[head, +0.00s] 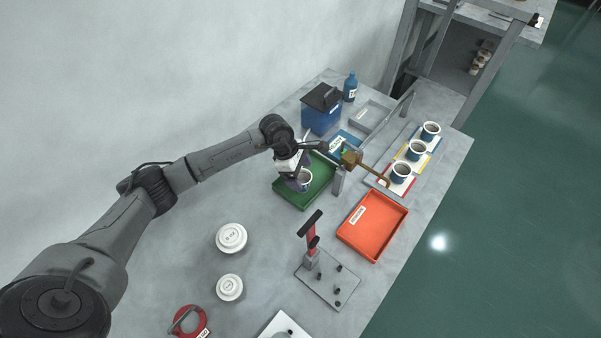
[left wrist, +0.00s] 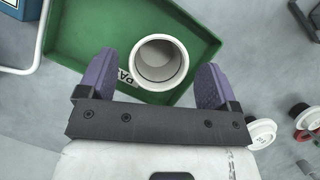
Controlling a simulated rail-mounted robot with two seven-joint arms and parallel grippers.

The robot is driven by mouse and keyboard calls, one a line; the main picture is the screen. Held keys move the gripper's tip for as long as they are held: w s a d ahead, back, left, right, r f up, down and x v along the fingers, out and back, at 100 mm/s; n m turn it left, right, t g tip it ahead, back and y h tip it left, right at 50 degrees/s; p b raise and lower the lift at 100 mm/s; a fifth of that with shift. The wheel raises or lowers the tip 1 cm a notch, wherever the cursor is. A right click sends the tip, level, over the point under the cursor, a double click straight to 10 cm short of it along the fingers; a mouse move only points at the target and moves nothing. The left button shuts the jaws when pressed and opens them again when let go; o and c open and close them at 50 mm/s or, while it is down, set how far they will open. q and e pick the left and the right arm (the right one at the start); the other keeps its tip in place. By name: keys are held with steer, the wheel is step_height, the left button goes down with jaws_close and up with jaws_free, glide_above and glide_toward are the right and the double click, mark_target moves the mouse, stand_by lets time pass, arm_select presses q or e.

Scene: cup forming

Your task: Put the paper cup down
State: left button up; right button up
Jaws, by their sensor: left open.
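The paper cup (head: 305,181) stands upright in the green tray (head: 289,198), partly covered by my left gripper in the head view. In the left wrist view, the white-rimmed cup (left wrist: 159,63) is seen from above, open and empty, on the floor of the green tray (left wrist: 75,35). A label on the tray is partly hidden behind the cup. My left gripper (left wrist: 155,85) is open, its purple finger pads on either side of the cup's near edge, with gaps visible on both sides. It also shows over the tray in the head view (head: 297,177). My right gripper is not seen.
An orange tray (head: 371,226) lies to the right. Three cups (head: 400,173) stand on coloured mats behind it. White lidded tubs (head: 231,238) sit at left. A blue bin (head: 321,113) and bottle (head: 350,87) are at the back.

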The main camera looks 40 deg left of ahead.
arm_select(q)
steer(key=p+v, duration=0.1)
steer(key=v, duration=1)
steer(key=shift+r, duration=0.25)
steer(key=shift+a, duration=0.1)
